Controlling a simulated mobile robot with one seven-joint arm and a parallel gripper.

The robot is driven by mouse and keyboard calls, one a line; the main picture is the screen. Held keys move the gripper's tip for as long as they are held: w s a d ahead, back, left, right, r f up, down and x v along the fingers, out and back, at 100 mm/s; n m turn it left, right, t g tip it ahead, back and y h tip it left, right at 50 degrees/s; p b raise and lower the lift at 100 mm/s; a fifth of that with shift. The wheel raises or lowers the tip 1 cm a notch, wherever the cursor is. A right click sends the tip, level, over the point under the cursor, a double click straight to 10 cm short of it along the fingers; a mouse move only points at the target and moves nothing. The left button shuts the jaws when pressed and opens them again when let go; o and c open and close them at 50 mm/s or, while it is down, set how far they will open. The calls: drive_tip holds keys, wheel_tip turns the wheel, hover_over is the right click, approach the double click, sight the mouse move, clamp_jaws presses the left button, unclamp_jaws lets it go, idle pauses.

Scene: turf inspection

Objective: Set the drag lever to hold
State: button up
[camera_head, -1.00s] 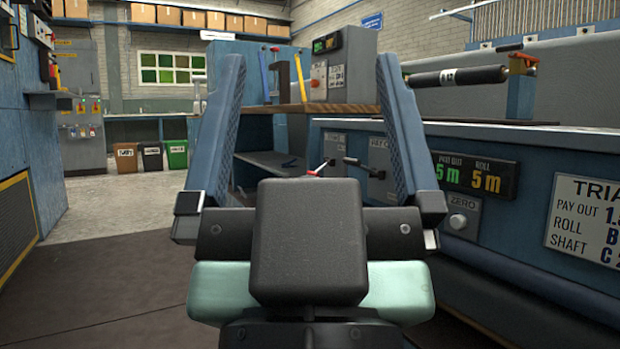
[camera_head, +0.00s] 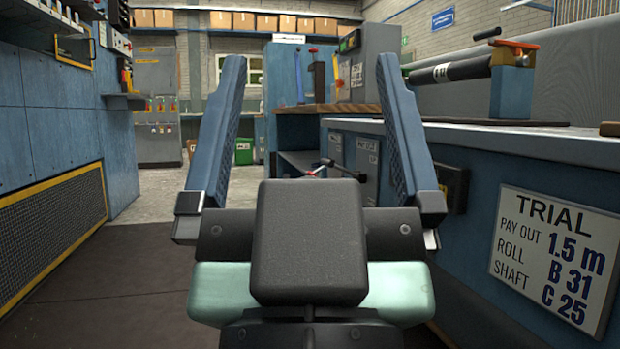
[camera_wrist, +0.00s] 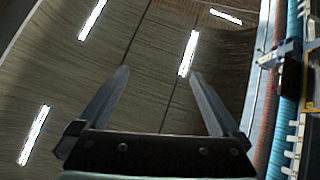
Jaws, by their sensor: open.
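My gripper (camera_head: 308,68) stands open and empty in the middle of the head view, its two long blue fingers wide apart. In the wrist view my gripper (camera_wrist: 158,74) is also open, with nothing between the fingers. Beyond it, low on the bench front, is a small lever with a red part (camera_head: 313,172) and a dark lever (camera_head: 342,167). My gripper's body partly hides them. I cannot tell which is the drag lever or read its setting. Small label plates (camera_head: 367,160) sit beside the levers, too small to read.
A blue bench (camera_head: 470,155) runs along the right, bearing a black roller (camera_head: 450,71). A white TRIAL board (camera_head: 553,255) hangs on its front. A blue cabinet wall with a yellow-edged grille (camera_head: 50,235) stands left. The floor (camera_head: 150,240) between is clear.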

drive_tip(key=shift+a, duration=0.25)
